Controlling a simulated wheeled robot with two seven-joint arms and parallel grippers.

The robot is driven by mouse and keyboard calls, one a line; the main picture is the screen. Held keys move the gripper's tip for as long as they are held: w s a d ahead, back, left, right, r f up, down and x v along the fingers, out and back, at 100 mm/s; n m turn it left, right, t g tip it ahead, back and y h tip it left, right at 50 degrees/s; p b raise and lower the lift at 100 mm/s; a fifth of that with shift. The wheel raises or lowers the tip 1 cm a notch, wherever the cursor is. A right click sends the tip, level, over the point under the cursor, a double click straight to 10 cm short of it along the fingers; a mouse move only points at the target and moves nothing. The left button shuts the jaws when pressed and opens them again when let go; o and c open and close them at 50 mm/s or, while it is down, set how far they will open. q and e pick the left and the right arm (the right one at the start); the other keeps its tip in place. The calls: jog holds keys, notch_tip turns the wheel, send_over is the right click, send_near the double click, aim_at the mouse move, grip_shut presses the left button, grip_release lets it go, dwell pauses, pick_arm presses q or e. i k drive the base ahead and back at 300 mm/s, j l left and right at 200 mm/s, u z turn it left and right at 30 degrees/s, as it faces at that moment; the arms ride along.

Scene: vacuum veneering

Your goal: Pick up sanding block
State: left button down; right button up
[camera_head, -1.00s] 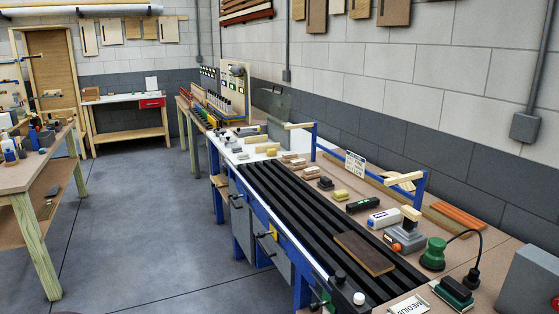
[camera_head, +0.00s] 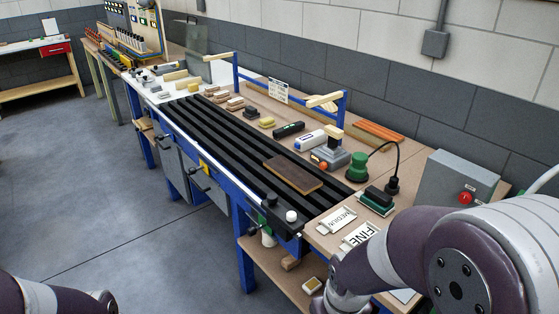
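A block with a black grip on a green and pale base (camera_head: 377,201), which looks like a sanding block, lies flat on the right end of the bench. It is beside the white cards reading MEDIUM (camera_head: 338,219) and FINE (camera_head: 360,236). Several smaller blocks lie farther back on the bench, including a dark one (camera_head: 251,112) and a yellow one (camera_head: 266,122); I cannot tell whether these are sanding blocks. My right arm fills the lower right corner and hides part of the bench there. A bit of my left arm shows at the bottom left. Neither gripper is in view.
A brown wooden board (camera_head: 293,174) lies on the black slats (camera_head: 226,137). A green-knobbed tool (camera_head: 357,167) and a black corded piece (camera_head: 392,184) stand behind the block. A grey box with a red button (camera_head: 457,180) stands to the right. The floor left of the bench is clear.

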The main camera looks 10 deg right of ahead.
aim_at(208, 92)
jog(key=i+j+u, duration=0.35)
jog(key=i, duration=0.2)
jog(key=i+j+u, duration=0.3)
jog(key=i, duration=0.25)
jog(key=i+u, duration=0.35)
jog(key=i, duration=0.25)
jog(key=i+z, duration=0.15)
jog(key=i, duration=1.8)
jog(key=i+z, duration=0.3)
jog(key=i, duration=0.15)
jog(key=i+j+z, duration=0.1)
jog(key=i+z, duration=0.2)
jog(key=i+j+z, duration=0.3)
jog(key=i, duration=0.2)
jog(key=i+l+z, duration=0.1)
jog(key=i+z, duration=0.4)
jog(key=z, duration=0.2)
jog(key=i+z, duration=0.3)
jog(key=k+l, duration=0.05)
